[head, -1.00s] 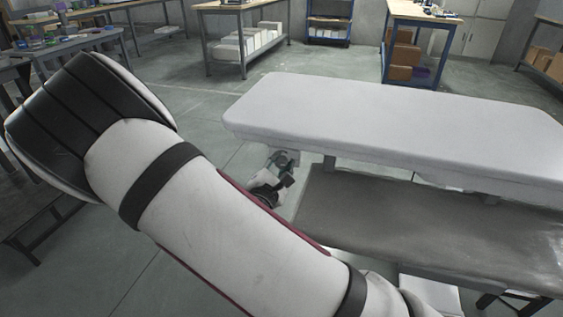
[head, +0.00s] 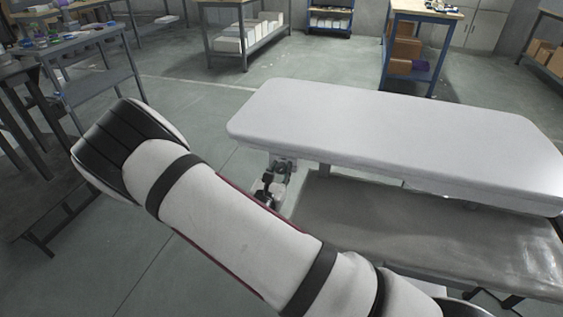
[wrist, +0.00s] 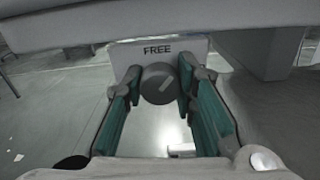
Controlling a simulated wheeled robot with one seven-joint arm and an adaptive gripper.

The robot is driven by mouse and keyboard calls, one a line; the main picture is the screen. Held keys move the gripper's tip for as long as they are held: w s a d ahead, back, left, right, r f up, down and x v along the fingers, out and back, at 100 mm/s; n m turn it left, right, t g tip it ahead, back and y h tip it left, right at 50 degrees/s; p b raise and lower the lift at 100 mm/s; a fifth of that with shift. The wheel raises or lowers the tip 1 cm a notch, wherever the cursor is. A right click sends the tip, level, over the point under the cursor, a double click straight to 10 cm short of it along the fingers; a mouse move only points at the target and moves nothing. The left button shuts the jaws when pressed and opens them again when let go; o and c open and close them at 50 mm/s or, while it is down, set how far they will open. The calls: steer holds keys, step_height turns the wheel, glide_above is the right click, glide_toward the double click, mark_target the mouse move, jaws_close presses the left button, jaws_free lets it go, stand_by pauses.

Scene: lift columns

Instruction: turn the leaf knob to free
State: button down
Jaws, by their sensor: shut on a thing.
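The leaf knob (wrist: 159,84) is a dark round knob on a pale plate (wrist: 125,60) under the edge of the white top. Its light pointer line tilts to the upper right. The word FREE (wrist: 157,50) is printed on the plate just above it. My gripper (wrist: 160,88) has a finger on each side of the knob and is shut on it. In the head view my gripper (head: 272,183) is small and dark, below the left end of the white padded leaf (head: 390,130); the knob cannot be made out there.
A grey lower shelf (head: 400,235) lies under the leaf, to the right of my gripper. A cluttered bench (head: 75,45) stands at the left, and workbenches (head: 425,15) stand at the back. The floor between is clear.

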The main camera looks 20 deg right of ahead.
steer(key=shift+n+p, duration=1.1)
steer(key=shift+n, duration=0.6)
steer(key=shift+f, duration=0.1)
steer(key=c, duration=1.6)
jaws_free()
steer(key=shift+o, duration=0.2)
steer(key=v, duration=1.2)
